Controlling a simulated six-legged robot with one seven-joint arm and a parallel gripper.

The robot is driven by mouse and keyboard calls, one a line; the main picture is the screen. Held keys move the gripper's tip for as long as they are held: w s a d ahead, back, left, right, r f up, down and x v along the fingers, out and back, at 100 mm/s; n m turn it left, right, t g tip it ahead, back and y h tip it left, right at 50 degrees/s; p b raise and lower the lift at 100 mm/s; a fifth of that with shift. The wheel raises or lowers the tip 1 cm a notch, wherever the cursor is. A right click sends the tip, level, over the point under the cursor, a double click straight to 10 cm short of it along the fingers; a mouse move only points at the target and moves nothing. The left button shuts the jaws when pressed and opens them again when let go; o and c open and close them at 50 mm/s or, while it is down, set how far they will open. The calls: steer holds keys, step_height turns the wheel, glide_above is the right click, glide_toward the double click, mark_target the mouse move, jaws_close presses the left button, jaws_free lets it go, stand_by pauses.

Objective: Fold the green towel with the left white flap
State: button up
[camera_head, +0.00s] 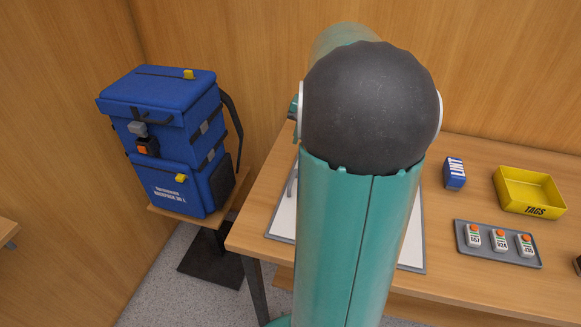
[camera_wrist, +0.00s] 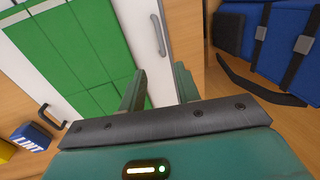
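The green towel (camera_wrist: 75,50) lies spread on a white folding board in the wrist view, with thin lines crossing it. Beside it, on the side nearer the blue backpack, is a white flap (camera_wrist: 140,18) with a grey handle (camera_wrist: 158,36); it looks flat. In the head view my arm hides the towel and most of the board; the board's white left part (camera_head: 284,215) and a bit of a grey handle (camera_head: 291,184) show. My gripper (camera_wrist: 160,76) is open, its fingers apart with nothing seen between them, near the flap's handle.
A blue backpack (camera_head: 170,140) stands on a stand left of the table (camera_head: 250,225). Right of the board are a blue LINT block (camera_head: 454,173), a yellow TAGS tray (camera_head: 530,188) and a grey tray (camera_head: 500,252) with tags. A dark handle (camera_wrist: 50,116) shows on the board's other side.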

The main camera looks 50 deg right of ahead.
mark_target(294, 176)
steer(key=f, duration=0.4)
steer(key=w+a+f, duration=0.1)
steer(key=f, duration=0.3)
steer(key=w+f, duration=0.1)
steer(key=f, duration=0.3)
steer(key=shift+w+a+f, duration=0.15)
steer(key=shift+w+f, duration=0.05)
steer(key=shift+f, duration=0.05)
jaws_close()
